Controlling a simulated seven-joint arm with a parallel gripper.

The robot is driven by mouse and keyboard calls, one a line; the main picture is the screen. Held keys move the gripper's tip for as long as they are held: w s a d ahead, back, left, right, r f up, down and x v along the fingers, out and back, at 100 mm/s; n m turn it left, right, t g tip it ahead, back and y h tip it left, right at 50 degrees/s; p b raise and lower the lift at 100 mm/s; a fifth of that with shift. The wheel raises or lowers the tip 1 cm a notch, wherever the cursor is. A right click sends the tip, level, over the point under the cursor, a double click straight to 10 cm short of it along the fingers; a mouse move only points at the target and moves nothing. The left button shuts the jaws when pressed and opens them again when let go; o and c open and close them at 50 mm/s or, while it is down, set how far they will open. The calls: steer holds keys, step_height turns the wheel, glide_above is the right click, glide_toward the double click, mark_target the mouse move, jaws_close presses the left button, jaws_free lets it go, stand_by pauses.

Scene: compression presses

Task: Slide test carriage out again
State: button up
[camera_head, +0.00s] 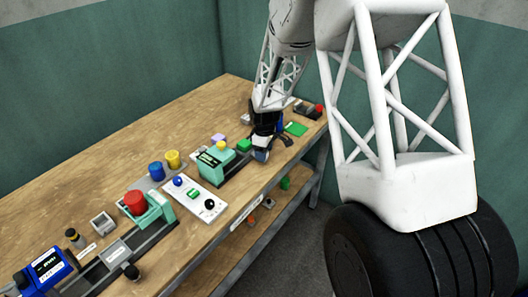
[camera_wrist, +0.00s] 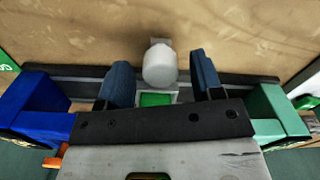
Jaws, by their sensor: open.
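My gripper (camera_head: 266,142) is low over the far part of the bench. In the wrist view its two blue fingers (camera_wrist: 162,76) are open, one on each side of a pale rounded knob (camera_wrist: 160,64). Gaps show between the knob and both fingers. A small grey plate with a green square (camera_wrist: 156,99) shows below the knob, likely the test carriage, on a dark rail (camera_wrist: 252,77). A green press body (camera_head: 214,162) with a yellow top stands left of my gripper in the head view. My gripper hides much of the carriage there.
A second green press with a red knob (camera_head: 136,203) stands nearer, beside a grey carriage (camera_head: 117,252). A white panel with coloured knobs (camera_head: 194,194) lies between the presses. Blue (camera_head: 156,172) and yellow (camera_head: 173,159) cylinders stand behind it. A blue block (camera_wrist: 32,108) flanks my gripper.

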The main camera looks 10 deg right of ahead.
step_height(320, 180, up, 7)
steer(key=shift+r, duration=0.25)
stand_by(0.3)
steer(key=shift+r, duration=0.1)
stand_by(0.4)
steer(key=shift+s+r, duration=0.2)
steer(key=s+d+r+m, duration=0.3)
steer(key=s+r, duration=0.7)
steer(key=r, duration=0.1)
steer(key=s+d+r+m+t, duration=0.1)
steer(key=s+r+m, duration=0.2)
steer(key=s, duration=0.7)
steer(key=s+d+r+m, duration=0.2)
steer(key=s+r+m, duration=0.1)
steer(key=s, duration=0.8)
steer(key=s+d+r+m+t, duration=0.1)
steer(key=s+r+m, duration=0.2)
steer(key=s, duration=0.8)
steer(key=shift+d+r+t, duration=0.15)
steer(key=shift+r+t, duration=0.15)
steer(key=shift+r, duration=0.3)
